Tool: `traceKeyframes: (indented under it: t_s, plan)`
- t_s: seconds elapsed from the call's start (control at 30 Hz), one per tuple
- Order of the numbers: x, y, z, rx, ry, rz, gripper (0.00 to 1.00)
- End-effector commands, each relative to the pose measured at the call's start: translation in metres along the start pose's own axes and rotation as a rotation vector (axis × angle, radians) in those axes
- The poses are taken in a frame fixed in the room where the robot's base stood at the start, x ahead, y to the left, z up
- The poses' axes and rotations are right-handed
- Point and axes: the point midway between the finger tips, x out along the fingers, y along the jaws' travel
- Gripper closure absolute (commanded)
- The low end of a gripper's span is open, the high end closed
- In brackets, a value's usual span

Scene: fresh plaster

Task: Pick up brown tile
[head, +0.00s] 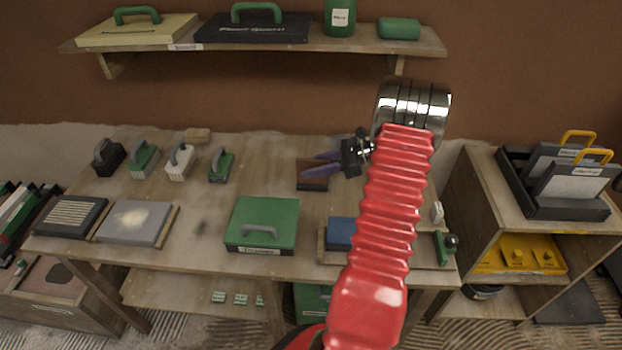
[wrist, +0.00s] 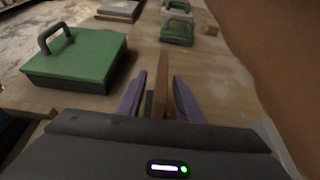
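The brown tile (head: 313,184) stands on the workbench behind the green case in the head view, partly covered by my purple fingers. In the wrist view it shows edge-on as a thin upright brown slab (wrist: 162,85). My gripper (head: 306,168) reaches it from the right in the head view. In the wrist view my gripper (wrist: 160,92) is open, with one finger on each side of the slab and a gap visible on both sides. A dark piece shows low beside the slab's left face; I cannot tell what it is.
A green case (head: 262,222) with a grey handle stands in front; it is also left in the wrist view (wrist: 75,60). Several handled floats, such as the green one (head: 221,166), stand to the left. A tray with a blue block (head: 341,232) is at the front right. A shelf (head: 250,46) hangs above.

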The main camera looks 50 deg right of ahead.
Motion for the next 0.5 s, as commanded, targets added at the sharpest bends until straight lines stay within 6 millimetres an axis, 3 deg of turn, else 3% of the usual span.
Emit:
traceKeyframes:
  t_s: [0.23,0.5]
  plan:
    - [0.034,0.001,-0.001,0.000,0.000,0.002,0.67]
    - [0.041,0.000,-0.001,0.000,0.000,-0.001,0.67]
